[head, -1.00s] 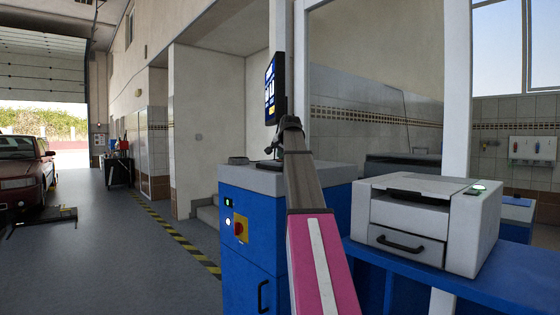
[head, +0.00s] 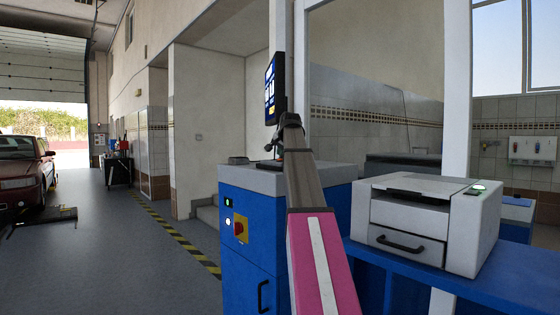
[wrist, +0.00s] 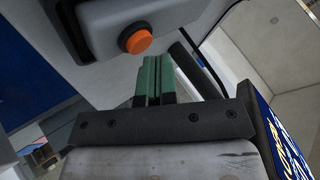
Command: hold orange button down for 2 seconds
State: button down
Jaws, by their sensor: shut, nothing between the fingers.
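The orange button (wrist: 136,40) is a round cap on a light grey box (wrist: 160,18) in the upper part of the wrist view. My gripper (wrist: 154,60) has green fingers pressed together with nothing between them. Its fingertips are just below and slightly right of the button in the wrist view. I cannot tell whether they touch it. In the head view the button is not visible, and my arm hides most of my gripper, near the blue cabinet's grey top.
The blue cabinet (head: 250,265) carries a red switch on a yellow plate (head: 240,229) and a monitor (head: 272,88). A white printer (head: 425,220) stands on a blue bench to the right. A red car (head: 22,170) is at the far left. The floor (head: 120,260) between is open.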

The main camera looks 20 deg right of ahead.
jog(key=shift+r, duration=2.85)
